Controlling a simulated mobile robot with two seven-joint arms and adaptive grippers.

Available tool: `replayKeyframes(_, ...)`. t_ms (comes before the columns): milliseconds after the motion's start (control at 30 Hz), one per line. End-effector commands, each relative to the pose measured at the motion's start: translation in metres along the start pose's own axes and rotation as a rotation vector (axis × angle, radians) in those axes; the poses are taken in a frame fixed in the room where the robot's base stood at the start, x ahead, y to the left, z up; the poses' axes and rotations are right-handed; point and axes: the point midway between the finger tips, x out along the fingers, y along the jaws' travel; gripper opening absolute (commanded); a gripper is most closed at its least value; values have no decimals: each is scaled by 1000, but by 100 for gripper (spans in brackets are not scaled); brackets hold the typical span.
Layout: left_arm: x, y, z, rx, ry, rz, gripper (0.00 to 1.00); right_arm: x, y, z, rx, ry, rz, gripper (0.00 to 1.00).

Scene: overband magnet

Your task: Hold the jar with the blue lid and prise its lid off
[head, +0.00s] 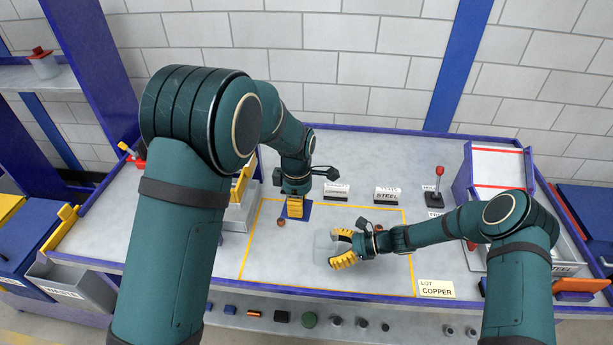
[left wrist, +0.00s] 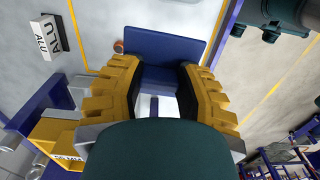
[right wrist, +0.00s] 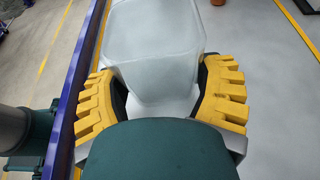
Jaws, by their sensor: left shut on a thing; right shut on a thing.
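The blue lid (head: 305,209) is a flat square plate, apart from the jar and to its upper left in the head view. My left gripper (head: 296,208) is shut on it; in the left wrist view the lid (left wrist: 165,50) shows between and beyond the yellow fingers. Whether it touches the table I cannot tell. The clear, pale jar (head: 323,248) stands inside the yellow outline with no lid on it. My right gripper (head: 342,249) is shut on the jar from the right; in the right wrist view the jar (right wrist: 155,45) sits between its fingers.
A small copper-coloured ball (head: 281,222) lies beside the lid. Behind are a STEEL label block (head: 388,195) and a red-knobbed lever (head: 437,187). A LOT COPPER card (head: 437,289) lies at the front right. The table inside the yellow outline is mostly clear.

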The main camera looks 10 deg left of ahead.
Motion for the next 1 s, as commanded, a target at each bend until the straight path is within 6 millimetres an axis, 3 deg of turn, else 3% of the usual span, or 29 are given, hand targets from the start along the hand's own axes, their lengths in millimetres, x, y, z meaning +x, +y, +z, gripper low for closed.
replayKeyframes(233, -8, 0, 0, 0, 0, 2, 14, 0, 0, 0, 0, 0, 0, 28)
replayKeyframes(1000, -64, 0, 0, 0, 0, 2, 16, 0, 0, 0, 0, 0, 0, 28)
